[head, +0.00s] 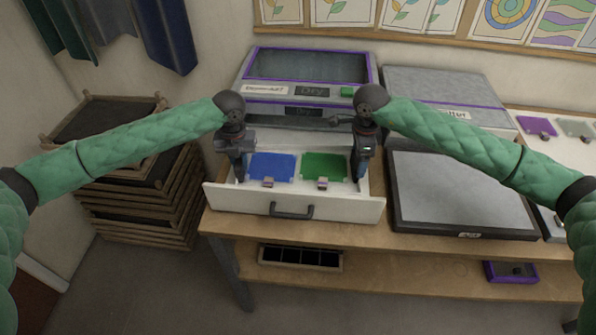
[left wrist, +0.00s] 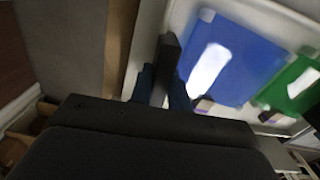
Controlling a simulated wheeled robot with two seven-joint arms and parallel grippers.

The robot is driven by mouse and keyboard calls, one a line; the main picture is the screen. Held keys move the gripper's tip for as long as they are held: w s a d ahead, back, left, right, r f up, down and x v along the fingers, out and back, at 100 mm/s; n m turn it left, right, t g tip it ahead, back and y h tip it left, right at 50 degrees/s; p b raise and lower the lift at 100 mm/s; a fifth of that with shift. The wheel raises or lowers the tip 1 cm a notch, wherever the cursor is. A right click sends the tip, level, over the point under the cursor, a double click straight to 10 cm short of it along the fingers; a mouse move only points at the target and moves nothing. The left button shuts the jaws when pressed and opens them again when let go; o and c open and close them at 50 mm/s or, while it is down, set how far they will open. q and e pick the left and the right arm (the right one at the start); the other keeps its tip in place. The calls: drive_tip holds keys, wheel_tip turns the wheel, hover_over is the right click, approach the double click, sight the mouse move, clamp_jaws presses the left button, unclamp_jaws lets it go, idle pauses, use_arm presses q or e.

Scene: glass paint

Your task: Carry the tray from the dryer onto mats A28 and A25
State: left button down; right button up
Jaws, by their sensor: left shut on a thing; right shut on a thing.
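The dryer (head: 305,68) is a grey box with a purple-rimmed window, and its drawer (head: 335,205) is pulled out toward me. In the drawer lies a white tray (head: 297,191) with a blue square (head: 272,167) and a green square (head: 324,166). The blue square also shows in the left wrist view (left wrist: 235,62). My left gripper (head: 240,176) is shut on the tray's left side and my right gripper (head: 357,176) on its right side. The fingers hide the gripped edges. A dark-framed grey mat (head: 460,190) lies right of the drawer; its label is too small to read.
A grey case (head: 440,90) stands behind the mat. Far right, a purple square (head: 539,126) lies on a white surface. Stacked wooden frames (head: 140,215) stand at left. A lower shelf (head: 400,270) holds a dark compartment box (head: 300,257) and a purple tray (head: 511,280).

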use_arm(q)
drive_tip(key=shift+r+p, duration=2.05)
drive_tip(key=shift+r, duration=0.2)
use_arm(e)
drive_tip(key=shift+r, duration=2.3)
use_arm(q)
drive_tip(key=shift+a, duration=0.15)
use_arm(e)
drive_tip(key=shift+a, duration=0.1)
